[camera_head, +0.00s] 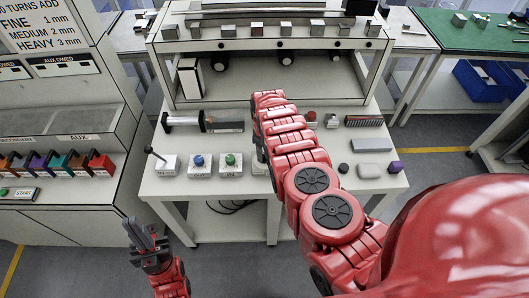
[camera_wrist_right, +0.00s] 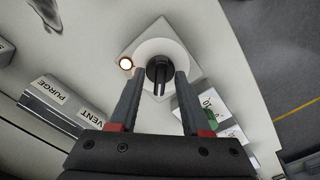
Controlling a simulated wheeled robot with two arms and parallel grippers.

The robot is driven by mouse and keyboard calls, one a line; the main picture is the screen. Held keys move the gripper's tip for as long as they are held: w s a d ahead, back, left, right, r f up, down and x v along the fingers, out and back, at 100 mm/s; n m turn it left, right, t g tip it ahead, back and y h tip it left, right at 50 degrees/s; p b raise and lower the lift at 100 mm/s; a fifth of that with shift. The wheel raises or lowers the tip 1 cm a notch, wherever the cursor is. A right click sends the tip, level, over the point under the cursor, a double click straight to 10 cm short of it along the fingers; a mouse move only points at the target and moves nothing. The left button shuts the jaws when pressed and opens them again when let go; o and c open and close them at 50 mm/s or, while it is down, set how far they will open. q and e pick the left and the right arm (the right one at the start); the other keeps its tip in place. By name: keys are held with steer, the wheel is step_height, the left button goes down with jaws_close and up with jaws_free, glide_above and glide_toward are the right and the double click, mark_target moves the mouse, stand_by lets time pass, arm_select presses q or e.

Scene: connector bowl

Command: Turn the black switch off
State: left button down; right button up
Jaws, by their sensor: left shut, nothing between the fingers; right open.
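The black switch (camera_wrist_right: 158,70) shows in the right wrist view as a dark knob on a round white plate, set on a square light base. A small lit lamp (camera_wrist_right: 126,63) is beside it. My right gripper (camera_wrist_right: 158,92) is open, with one finger on each side of the switch; I cannot tell whether they touch it. In the head view my right arm (camera_head: 290,150) covers that spot, hiding the switch and the right fingertips. My left gripper (camera_head: 146,238) is shut and empty, low in front of the table, away from the switch.
A raised shelf (camera_head: 270,44) spans the table's back.

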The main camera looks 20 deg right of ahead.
jaws_close()
steer(key=shift+m, duration=0.4)
steer(key=m+b, duration=0.2)
steer(key=shift+f+m, duration=0.1)
steer(key=shift+m, duration=0.3)
steer(key=shift+w+m+b, duration=0.1)
steer(key=shift+m+b, duration=0.45)
steer(key=shift+m, duration=0.65)
steer(key=shift+m+b, duration=0.6)
steer(key=shift+m, duration=0.8)
